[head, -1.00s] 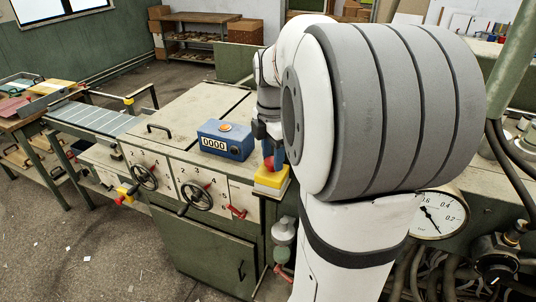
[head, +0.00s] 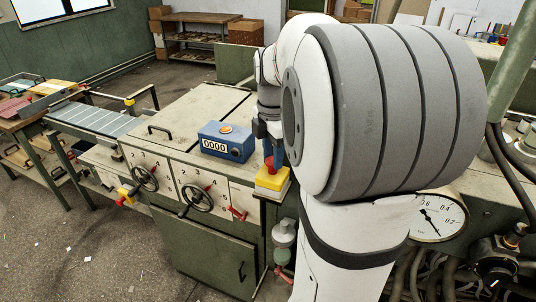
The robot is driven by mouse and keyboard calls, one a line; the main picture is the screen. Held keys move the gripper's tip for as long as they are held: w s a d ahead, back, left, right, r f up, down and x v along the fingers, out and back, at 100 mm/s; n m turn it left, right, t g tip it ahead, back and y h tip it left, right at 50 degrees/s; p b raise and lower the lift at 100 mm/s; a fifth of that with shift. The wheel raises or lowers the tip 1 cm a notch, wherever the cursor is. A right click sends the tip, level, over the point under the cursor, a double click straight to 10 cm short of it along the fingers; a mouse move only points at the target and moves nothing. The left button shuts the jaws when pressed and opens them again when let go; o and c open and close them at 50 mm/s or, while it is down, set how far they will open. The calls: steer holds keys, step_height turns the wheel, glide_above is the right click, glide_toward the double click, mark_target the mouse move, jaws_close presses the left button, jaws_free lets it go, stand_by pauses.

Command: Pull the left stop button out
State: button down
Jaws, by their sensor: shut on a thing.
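A red stop button (head: 271,164) sits on a yellow box (head: 272,182) at the right end of the grey feeder top. My gripper (head: 273,153) reaches down over it from above, its blue fingers shut on the red button. The red shows between the fingers and the box; the exact contact is small and partly hidden by my arm.
A blue counter box (head: 226,141) reading 0000 stands just left of my gripper. Black handwheels (head: 145,178) and a red lever (head: 237,213) project from the front panel. My arm covers much of the right side, near a round gauge (head: 437,217).

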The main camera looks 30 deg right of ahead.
steer(key=c, duration=1)
jaws_free()
steer(key=shift+s+r, duration=0.1)
steer(key=shift+r, duration=0.1)
steer(key=shift+o, duration=0.3)
step_height(320, 180, up, 8)
steer(key=shift+f+b, duration=0.15)
steer(key=shift+b, duration=0.15)
steer(key=s+a+f+m+t, duration=0.3)
steer(key=s+a+f+m, duration=0.9)
steer(key=m, duration=0.5)
steer(key=shift+s+a+f+m, duration=0.25)
steer(key=shift+a+m, duration=0.15)
steer(key=shift+a, duration=0.65)
